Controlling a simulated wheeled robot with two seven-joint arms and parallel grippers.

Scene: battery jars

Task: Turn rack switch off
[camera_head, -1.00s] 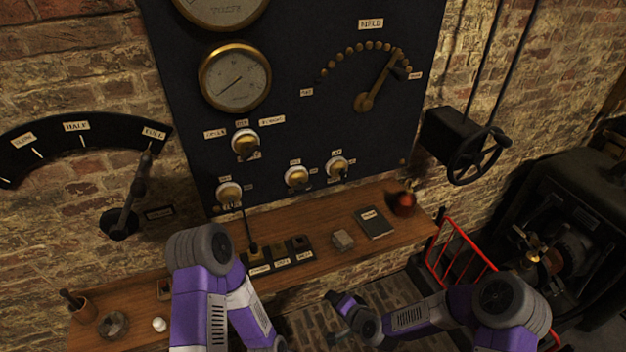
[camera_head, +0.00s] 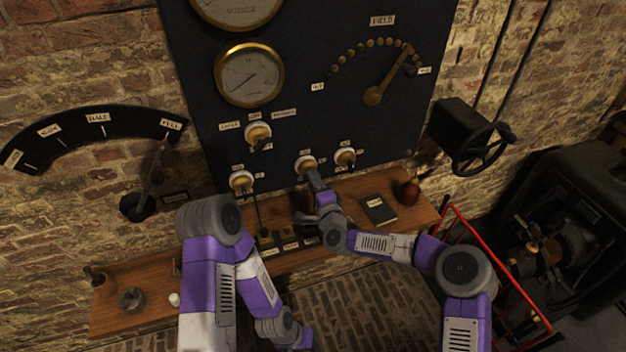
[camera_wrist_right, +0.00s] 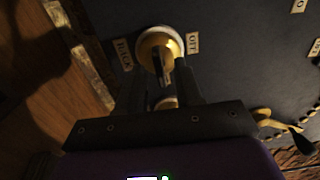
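The rack switch (camera_head: 305,163) is a round brass and white rotary switch, the middle one in the lower row on the dark panel. In the right wrist view its brass knob (camera_wrist_right: 151,47) has a dark lever that points down in the picture, between a label that seems to read RACK and one reading OFF. My right gripper (camera_head: 311,176) is up at this switch. In the right wrist view my right gripper (camera_wrist_right: 160,78) has its two fingers apart, one on each side of the lever; contact cannot be told.
Other switches sit left (camera_head: 241,181), right (camera_head: 345,156) and above (camera_head: 257,134). A wooden shelf (camera_head: 150,309) runs below the panel, with a dark book (camera_head: 379,209) and a reddish-brown jar (camera_head: 409,189). A red rail (camera_head: 503,280) stands at the right.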

